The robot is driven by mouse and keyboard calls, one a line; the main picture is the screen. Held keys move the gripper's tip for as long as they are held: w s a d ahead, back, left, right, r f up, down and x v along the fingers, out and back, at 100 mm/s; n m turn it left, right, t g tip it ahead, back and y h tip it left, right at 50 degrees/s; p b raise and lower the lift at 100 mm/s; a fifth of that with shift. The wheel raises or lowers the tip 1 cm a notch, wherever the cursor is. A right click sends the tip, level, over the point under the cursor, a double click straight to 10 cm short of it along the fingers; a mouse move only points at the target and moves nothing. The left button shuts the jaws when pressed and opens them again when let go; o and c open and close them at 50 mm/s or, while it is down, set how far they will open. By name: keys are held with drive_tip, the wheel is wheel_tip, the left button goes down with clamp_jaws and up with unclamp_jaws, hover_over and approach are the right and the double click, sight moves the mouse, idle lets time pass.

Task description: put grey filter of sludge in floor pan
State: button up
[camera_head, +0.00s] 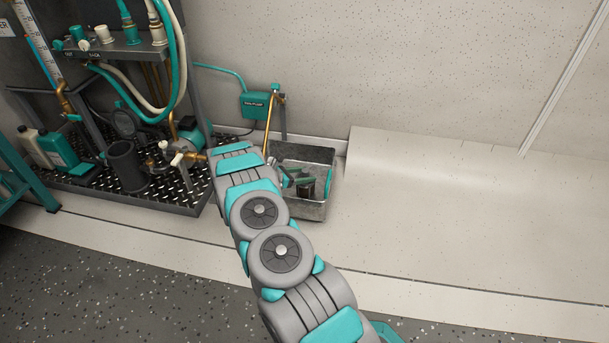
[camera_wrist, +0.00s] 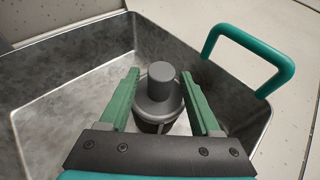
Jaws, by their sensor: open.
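The grey filter (camera_wrist: 160,92) stands upright inside the metal floor pan (camera_wrist: 75,85) in the wrist view, its narrower round top toward the camera. My gripper (camera_wrist: 158,74) is open, with one green finger on each side of the filter and gaps visible beside its top. The filter's lower part is partly hidden by the gripper body. In the head view the floor pan (camera_head: 312,210) sits on the floor near the wall, and my gripper (camera_head: 292,178) reaches down into it. The filter is hard to make out there.
A teal handle (camera_wrist: 262,52) stands on the pan's right rim in the wrist view. Left of the pan is a black tread-plate platform (camera_head: 165,195) with a dark cylinder (camera_head: 127,165), bottles and hoses. A teal box (camera_head: 255,106) is behind the pan. Floor to the right is clear.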

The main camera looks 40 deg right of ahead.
drive_tip(key=shift+a+r, duration=0.1)
drive_tip(key=shift+r, duration=0.15)
drive_tip(key=s+p+v, duration=0.1)
drive_tip(key=p+v, duration=0.1)
drive_tip(key=v, duration=0.9)
drive_tip(key=s+a+r+m+g+y, duration=0.1)
drive_tip(key=s+a+r+m+y, duration=0.2)
drive_tip(key=r, duration=0.4)
drive_tip(key=s+a+r+m+g, duration=0.1)
drive_tip(key=s+a+r+m, duration=0.2)
drive_tip(key=r, duration=0.4)
drive_tip(key=s+a+r+m+y, duration=0.3)
drive_tip(key=s+a+r, duration=0.2)
drive_tip(key=s, duration=0.7)
drive_tip(key=s+a+r+m+y, duration=0.4)
drive_tip(key=s+a, duration=0.5)
drive_tip(key=s, duration=0.4)
drive_tip(key=s+a+r+m+t+y, duration=0.1)
drive_tip(key=s+a+r+m+y, duration=0.2)
drive_tip(key=s+a, duration=0.5)
drive_tip(key=s+r+m, duration=0.1)
drive_tip(key=s+r, duration=0.1)
drive_tip(key=s, duration=0.2)
drive_tip(key=shift+s+r+y, duration=0.3)
drive_tip(key=shift+s+r, duration=0.05)
